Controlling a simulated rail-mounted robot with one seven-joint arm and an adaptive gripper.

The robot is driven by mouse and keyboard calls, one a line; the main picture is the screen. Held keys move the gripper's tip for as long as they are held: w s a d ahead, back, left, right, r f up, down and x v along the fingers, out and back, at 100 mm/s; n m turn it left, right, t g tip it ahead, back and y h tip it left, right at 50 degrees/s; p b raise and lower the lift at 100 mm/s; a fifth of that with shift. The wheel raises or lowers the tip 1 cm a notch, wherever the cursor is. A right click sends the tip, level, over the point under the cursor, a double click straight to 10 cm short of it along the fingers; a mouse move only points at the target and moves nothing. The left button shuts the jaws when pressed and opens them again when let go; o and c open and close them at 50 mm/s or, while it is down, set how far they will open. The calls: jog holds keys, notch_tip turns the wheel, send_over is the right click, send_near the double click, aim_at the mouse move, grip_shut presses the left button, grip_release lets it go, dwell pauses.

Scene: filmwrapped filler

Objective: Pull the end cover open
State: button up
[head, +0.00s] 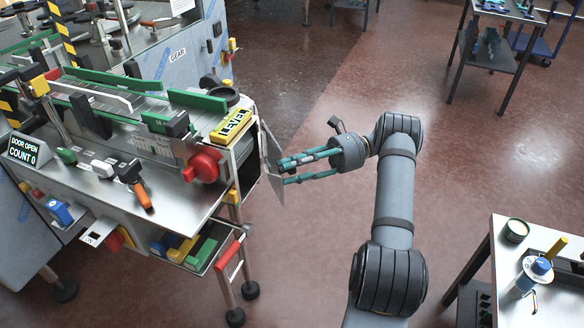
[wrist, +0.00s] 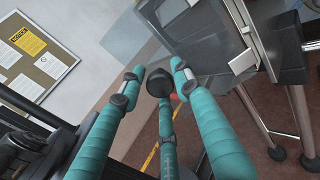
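The end cover (head: 273,182) is a thin grey metal plate at the right end of the machine. It stands out at an angle from the end frame, with a gap between. My gripper (head: 284,171) comes from the right, its teal fingers spread and their tips at the cover's outer side. I cannot tell whether they touch it. In the wrist view my gripper (wrist: 158,75) shows three fingers apart, with a dark rounded piece between them; I cannot tell whether this is a fingertip or a knob. A grey panel (wrist: 205,40) shows beyond the right finger.
The machine (head: 150,190) carries a red knob (head: 203,166), a yellow label block (head: 232,125) and a display (head: 24,149) reading "DOOR OPEN COUNT 0". A side table (head: 508,262) stands at lower right. The floor between is clear.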

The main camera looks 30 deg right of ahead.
jog(key=shift+o, duration=1.1)
notch_tip(320, 180, up, 10)
jog(key=shift+r, duration=0.1)
jog(key=shift+c, duration=0.6)
